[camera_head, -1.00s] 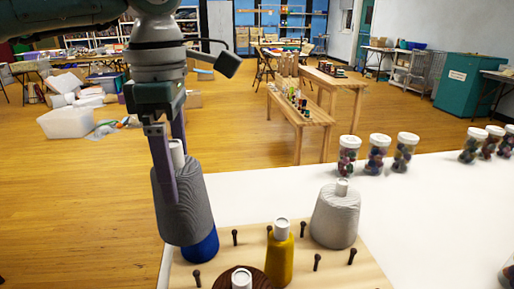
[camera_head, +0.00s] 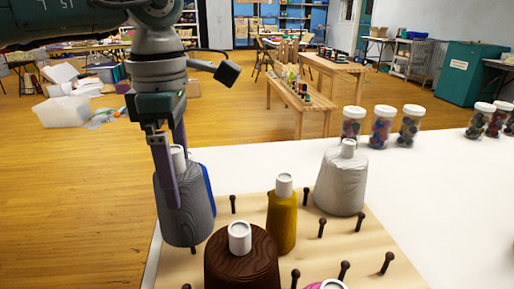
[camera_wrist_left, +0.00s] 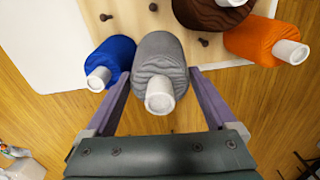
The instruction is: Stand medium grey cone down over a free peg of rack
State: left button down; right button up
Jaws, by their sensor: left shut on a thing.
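The medium grey cone (camera_head: 186,212), with a white top, is held by my left gripper (camera_head: 171,180) at the left of the rack. The gripper's two fingers are shut on its sides, as the left wrist view also shows. The cone is nearly upright. A dark peg (camera_head: 193,250) shows right under its bottom edge; I cannot tell how far the cone is above the board. The rack (camera_head: 375,240) is a pale wooden board with several free pegs, such as one at the right (camera_head: 387,263). My right gripper is not in view.
On the rack, a blue cone (camera_wrist_left: 112,58) stands close beside the held cone. A brown cone (camera_head: 242,265), a yellow cone (camera_head: 281,225), a light grey cone (camera_head: 341,185), a pink cone (camera_head: 325,286) and an orange cone (camera_wrist_left: 262,40) are nearby. Jars (camera_head: 381,128) stand behind.

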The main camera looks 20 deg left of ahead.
aim_at(183, 203)
pick_arm(q)
jog(key=shift+f, duration=0.1)
jog(key=shift+f+b, duration=2.3)
jog(key=shift+f, duration=0.45)
jog(key=shift+f, duration=0.25)
grip_release()
jog(key=shift+r, duration=0.1)
